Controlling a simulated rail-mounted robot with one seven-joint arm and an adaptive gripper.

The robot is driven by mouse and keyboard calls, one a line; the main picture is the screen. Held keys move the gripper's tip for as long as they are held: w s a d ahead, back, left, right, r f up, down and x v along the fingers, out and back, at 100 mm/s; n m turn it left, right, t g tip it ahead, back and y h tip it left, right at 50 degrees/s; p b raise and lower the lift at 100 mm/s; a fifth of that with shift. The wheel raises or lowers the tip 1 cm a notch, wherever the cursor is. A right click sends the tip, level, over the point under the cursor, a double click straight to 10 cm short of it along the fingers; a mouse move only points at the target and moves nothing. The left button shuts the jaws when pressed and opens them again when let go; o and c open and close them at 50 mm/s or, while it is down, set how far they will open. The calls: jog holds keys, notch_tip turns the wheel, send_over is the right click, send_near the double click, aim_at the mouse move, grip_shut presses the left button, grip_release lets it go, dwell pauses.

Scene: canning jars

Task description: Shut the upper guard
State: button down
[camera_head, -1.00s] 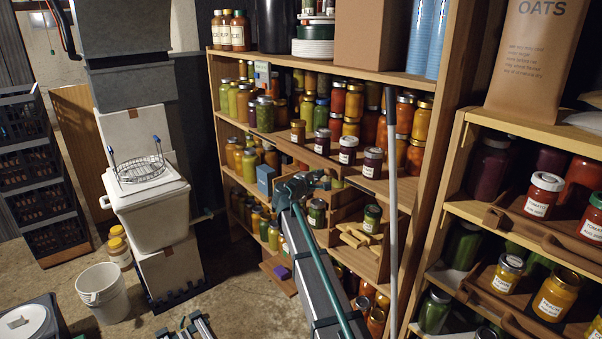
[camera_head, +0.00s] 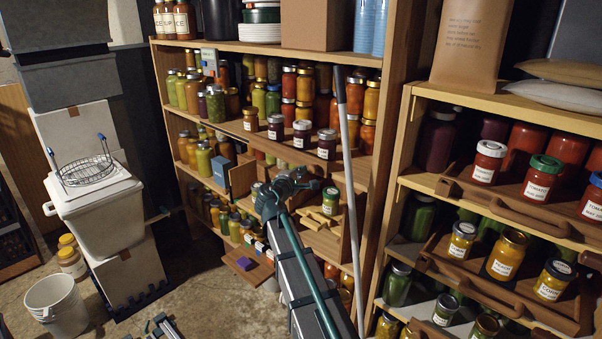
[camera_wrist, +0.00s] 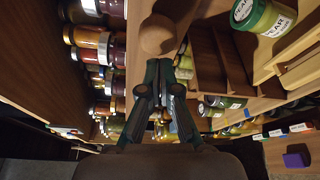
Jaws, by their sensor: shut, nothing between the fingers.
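My gripper (camera_head: 290,183) is in front of the middle shelving, below the row of jars at mid height. In the wrist view my gripper (camera_wrist: 160,66) is shut and empty, its tips close to a rounded wooden end (camera_wrist: 157,35); contact cannot be told. A brown wooden board (camera_head: 283,150) slants along the front below those jars and may be the upper guard. I cannot tell for sure which part is the guard or how far open it stands.
Jars (camera_head: 302,134) stand close above my gripper. A green-lidded jar (camera_head: 331,200) and a wooden crate (camera_head: 322,222) are just right of it. A pale pole (camera_head: 352,170) stands before the shelving. The right shelving (camera_head: 398,180) holds jars and brown handled boards.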

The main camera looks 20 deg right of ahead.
jog(key=s+a+b, duration=0.3)
jog(key=s+a, duration=0.1)
jog(key=a, duration=0.4)
jog(key=s+a+f+m+g+y, duration=0.25)
jog(key=s+f, duration=0.45)
jog(key=f, duration=0.7)
jog(key=s+a+f+m+g+y, duration=0.1)
jog(key=s+f+m+g+y, duration=0.4)
jog(key=f, duration=0.9)
jog(key=s+a+f+m+g, duration=0.1)
jog(key=s+f+g, duration=0.1)
jog(key=s+f, duration=0.9)
jog(key=s+a+f+m+g+y, duration=0.1)
jog(key=s+f+g, duration=0.2)
jog(key=s+f, duration=0.4)
jog(key=s+a+f+m+g+y+p, duration=0.1)
jog(key=s+f, duration=0.7)
jog(key=s, duration=0.8)
jog(key=s+a+f+m+g+y+p, duration=0.1)
jog(key=s+a+f+g+y, duration=0.1)
jog(key=s+f+g, duration=0.3)
jog(key=s+a+f, duration=0.1)
jog(key=s+f, duration=0.2)
jog(key=s, duration=0.4)
jog(key=shift+a+f, duration=0.2)
jog(key=shift+m+y, duration=0.25)
